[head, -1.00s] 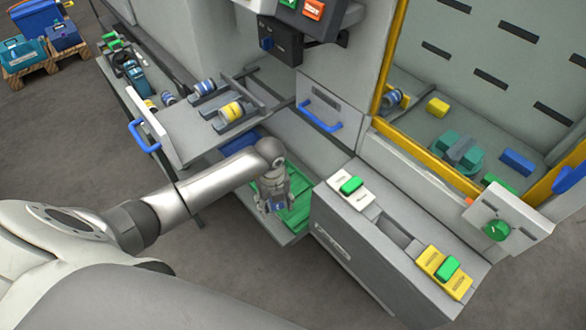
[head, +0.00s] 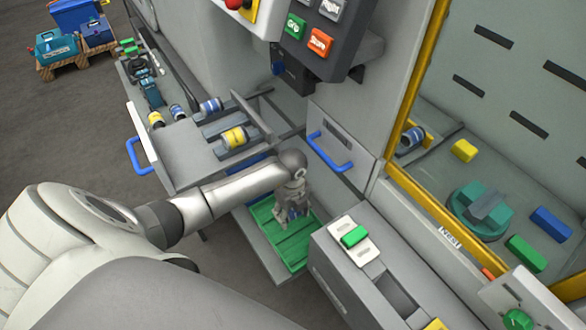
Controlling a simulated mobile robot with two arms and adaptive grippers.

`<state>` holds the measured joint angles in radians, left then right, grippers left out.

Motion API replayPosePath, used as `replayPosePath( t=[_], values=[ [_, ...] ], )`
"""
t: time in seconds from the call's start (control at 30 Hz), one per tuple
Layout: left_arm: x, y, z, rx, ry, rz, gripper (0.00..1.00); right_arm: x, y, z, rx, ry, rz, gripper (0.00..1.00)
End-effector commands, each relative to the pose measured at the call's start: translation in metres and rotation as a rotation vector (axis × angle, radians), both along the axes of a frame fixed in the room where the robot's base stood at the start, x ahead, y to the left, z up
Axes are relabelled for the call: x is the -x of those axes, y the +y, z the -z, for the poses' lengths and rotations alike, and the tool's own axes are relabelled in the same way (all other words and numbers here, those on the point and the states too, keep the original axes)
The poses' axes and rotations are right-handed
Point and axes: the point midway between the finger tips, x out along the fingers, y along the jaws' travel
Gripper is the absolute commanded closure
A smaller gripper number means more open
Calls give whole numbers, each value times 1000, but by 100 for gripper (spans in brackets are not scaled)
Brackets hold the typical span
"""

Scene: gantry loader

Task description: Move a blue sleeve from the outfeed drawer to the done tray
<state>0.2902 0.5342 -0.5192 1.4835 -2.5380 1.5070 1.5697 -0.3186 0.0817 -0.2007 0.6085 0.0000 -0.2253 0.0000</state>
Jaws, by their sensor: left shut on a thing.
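My left gripper (head: 290,212) reaches down over the green tray (head: 287,246), which appears to be the done tray. It is shut on a blue sleeve (head: 294,213); only a small blue patch shows between the fingers. I cannot tell whether the sleeve touches the tray. The open drawer (head: 185,160), with a blue handle on its left, appears to be the outfeed drawer. A blue and white sleeve (head: 210,106) and a yellow and white sleeve (head: 235,138) lie in its grey holders. My right gripper is not in view.
A grey box (head: 340,290) with a green button stands right of the tray. A drawer front with a blue handle (head: 330,155) is behind it. A control panel (head: 320,30) overhangs above. A yellow-framed window (head: 440,210) is at right.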

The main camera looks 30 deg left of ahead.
Motion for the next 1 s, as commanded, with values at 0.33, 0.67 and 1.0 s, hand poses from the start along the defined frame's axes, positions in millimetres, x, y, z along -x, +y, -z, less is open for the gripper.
replayPosePath(
  t=[0.33,0.67,1.0],
  values=[
    [0,0,32,2,-1,0,74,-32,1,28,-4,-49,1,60],
    [0,0,57,0,0,0,74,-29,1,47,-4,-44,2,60],
    [-1,0,70,1,-2,0,74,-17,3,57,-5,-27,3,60]
  ],
)
